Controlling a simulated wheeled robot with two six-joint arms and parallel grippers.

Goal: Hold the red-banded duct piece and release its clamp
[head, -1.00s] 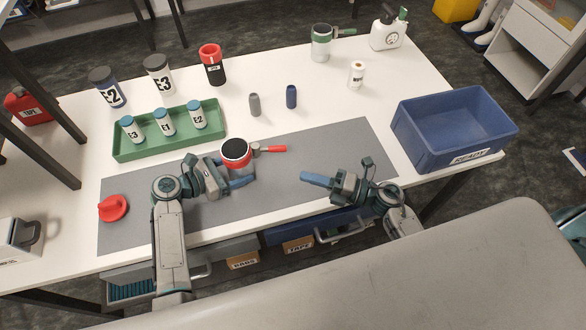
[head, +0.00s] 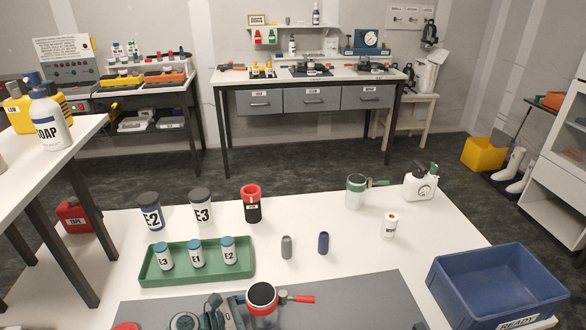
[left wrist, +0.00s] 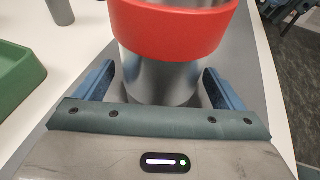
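The red-banded duct piece (head: 262,302) stands upright at the bottom of the head view, its lower part cut off. Its clamp (head: 284,297) sits on its right side, with a red lever (head: 302,299) pointing right. In the left wrist view the duct piece shows a red band (left wrist: 172,30) above a grey cylinder. My left gripper (left wrist: 162,85) has its blue fingers on either side of that cylinder, with narrow gaps showing; it looks open, though contact near the tips is unclear. My right gripper is below the head view; only a dark bit of that arm shows.
A green tray (head: 150,281) with several small jars lies left of the duct piece. A grey cylinder (head: 287,247) and a blue one (head: 323,243) stand behind it. A blue bin (head: 450,300) is at the right. The grey mat (head: 370,296) between is clear.

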